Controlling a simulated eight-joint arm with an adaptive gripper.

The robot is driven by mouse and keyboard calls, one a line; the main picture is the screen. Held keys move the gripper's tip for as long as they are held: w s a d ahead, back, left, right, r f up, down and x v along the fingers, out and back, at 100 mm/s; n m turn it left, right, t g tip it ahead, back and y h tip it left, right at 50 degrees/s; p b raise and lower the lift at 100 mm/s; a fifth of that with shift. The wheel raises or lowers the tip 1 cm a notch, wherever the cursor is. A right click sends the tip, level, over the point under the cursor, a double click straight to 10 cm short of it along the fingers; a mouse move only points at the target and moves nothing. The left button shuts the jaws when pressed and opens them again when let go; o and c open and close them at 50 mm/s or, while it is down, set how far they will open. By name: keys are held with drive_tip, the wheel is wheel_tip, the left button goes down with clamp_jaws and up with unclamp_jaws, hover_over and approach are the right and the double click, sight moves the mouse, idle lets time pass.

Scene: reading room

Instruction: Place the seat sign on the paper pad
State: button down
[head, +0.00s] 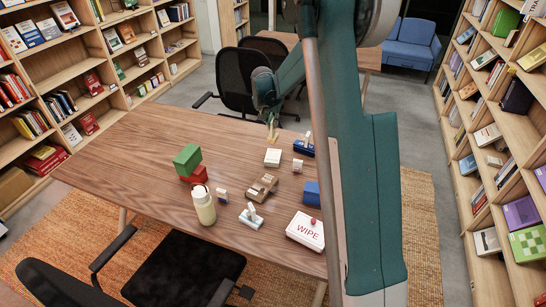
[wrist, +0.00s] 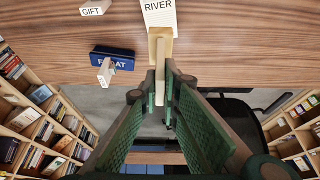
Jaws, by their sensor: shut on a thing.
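My gripper (wrist: 166,78) is shut on a narrow, pale wooden piece, which I take to be the seat sign (wrist: 160,48). In the head view my gripper (head: 271,116) hangs over the far edge of the table, with the small yellowish sign (head: 272,133) below it. The paper pad looks to be the white block (head: 272,157) on the table, just in front of the sign in the picture. In the wrist view the white pad (wrist: 158,13) shows the word RIVER. The sign's top covers its lower edge there; contact cannot be told.
A blue pad with an upright handle (head: 304,148) stands right of the paper pad. A small white block (head: 298,165), a tan wooden item (head: 262,187), a blue box (head: 311,193) and a WIPE box (head: 306,230) are nearby. Red and green blocks (head: 188,160) and a bottle (head: 203,206) stand left.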

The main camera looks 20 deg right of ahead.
sight(273, 133)
drive_tip(key=shift+f, duration=0.1)
drive_tip(key=shift+f, duration=3)
drive_tip(key=shift+f+b, duration=0.35)
drive_tip(key=shift+f, duration=1.55)
drive_tip(key=shift+f, duration=0.15)
drive_tip(key=c, duration=2.6)
unclamp_jaws()
drive_tip(key=shift+o, duration=0.2)
drive_tip(key=v, duration=1.2)
drive_tip(key=shift+w+d+p, duration=0.1)
drive_tip(key=shift+p, duration=0.3)
drive_tip(key=shift+r, duration=0.2)
